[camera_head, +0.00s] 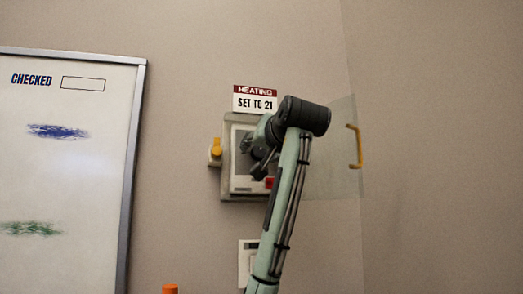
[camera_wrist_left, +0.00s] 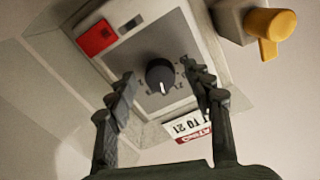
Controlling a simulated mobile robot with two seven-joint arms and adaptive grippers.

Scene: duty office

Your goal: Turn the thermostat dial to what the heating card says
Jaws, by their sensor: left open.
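The heating card (camera_head: 255,99) on the wall reads "SET TO 21"; it shows upside down in the left wrist view (camera_wrist_left: 189,125). Below it is the thermostat box (camera_head: 238,189); its pale face also shows in the left wrist view (camera_wrist_left: 135,55). The round black dial (camera_wrist_left: 160,75) has a white pointer mark toward the picture bottom, the card side. The small numbers around it are hard to read. My left gripper (camera_head: 259,158) is open in front of the box, its fingers (camera_wrist_left: 158,70) on either side of the dial; contact is unclear. The arm hides the dial in the head view.
A clear cover (camera_head: 325,165) with a yellow handle (camera_head: 355,147) stands open at the right. A yellow knob (camera_head: 215,150) sits at the box's left. A red part (camera_wrist_left: 96,38) is on the box face. A whiteboard (camera_head: 75,160) hangs left; a wall plate (camera_head: 246,262) is below.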

